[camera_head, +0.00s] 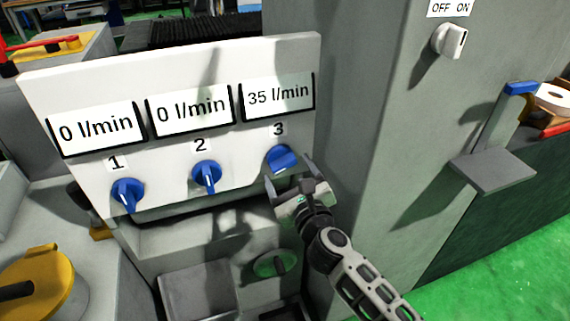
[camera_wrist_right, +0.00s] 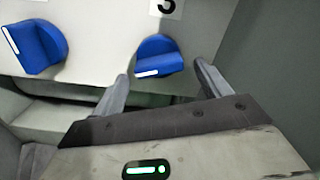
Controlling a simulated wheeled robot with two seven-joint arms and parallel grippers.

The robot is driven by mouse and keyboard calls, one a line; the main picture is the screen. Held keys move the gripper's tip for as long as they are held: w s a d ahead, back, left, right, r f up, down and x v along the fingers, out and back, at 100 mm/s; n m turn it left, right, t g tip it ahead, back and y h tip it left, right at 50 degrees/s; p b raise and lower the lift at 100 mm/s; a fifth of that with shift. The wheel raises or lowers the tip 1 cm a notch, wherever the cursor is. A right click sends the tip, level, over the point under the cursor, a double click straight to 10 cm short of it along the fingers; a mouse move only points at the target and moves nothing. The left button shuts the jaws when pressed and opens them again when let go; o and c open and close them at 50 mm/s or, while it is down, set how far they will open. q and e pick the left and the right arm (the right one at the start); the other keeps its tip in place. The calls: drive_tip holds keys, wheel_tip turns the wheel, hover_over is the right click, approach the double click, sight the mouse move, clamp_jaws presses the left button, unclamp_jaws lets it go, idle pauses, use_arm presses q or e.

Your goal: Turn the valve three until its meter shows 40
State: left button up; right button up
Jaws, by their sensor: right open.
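The white panel (camera_head: 70,85) carries three blue valves under three meters. Valve three (camera_head: 282,158) is turned to a tilt, and its meter (camera_head: 277,97) reads 35 l/min. Valve one (camera_head: 127,194) and valve two (camera_head: 207,176) stand near upright, and their meters (camera_head: 97,130) and (camera_head: 190,105) both read 0 l/min. My right gripper (camera_head: 290,172) is open just in front of and below valve three. In the right wrist view valve three (camera_wrist_right: 155,55) lies between and beyond the open fingertips (camera_wrist_right: 160,70), with no contact visible. My left gripper is not in view.
A grey column (camera_head: 375,130) with an OFF/ON switch (camera_head: 450,40) stands right of the panel. A small grey shelf (camera_head: 493,172) juts out further right. A yellow round part (camera_head: 40,280) is at the lower left. Green floor shows at the lower right.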

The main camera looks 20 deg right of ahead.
sight(282, 161)
drive_tip(key=shift+w, duration=1.45)
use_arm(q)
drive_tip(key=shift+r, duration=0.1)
use_arm(e)
drive_tip(key=shift+c, duration=0.4)
drive_tip(key=c, duration=0.9)
drive_tip(key=shift+r+n+p, duration=0.2)
drive_tip(key=shift+n+p, duration=0.3)
drive_tip(key=shift+p, duration=0.15)
drive_tip(key=shift+f+n, duration=0.1)
drive_tip(key=shift+n, duration=0.2)
drive_tip(key=shift+f, duration=0.1)
drive_tip(key=o, duration=1)
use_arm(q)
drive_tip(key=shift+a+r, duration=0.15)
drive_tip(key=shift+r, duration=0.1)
use_arm(e)
drive_tip(key=shift+s, duration=0.1)
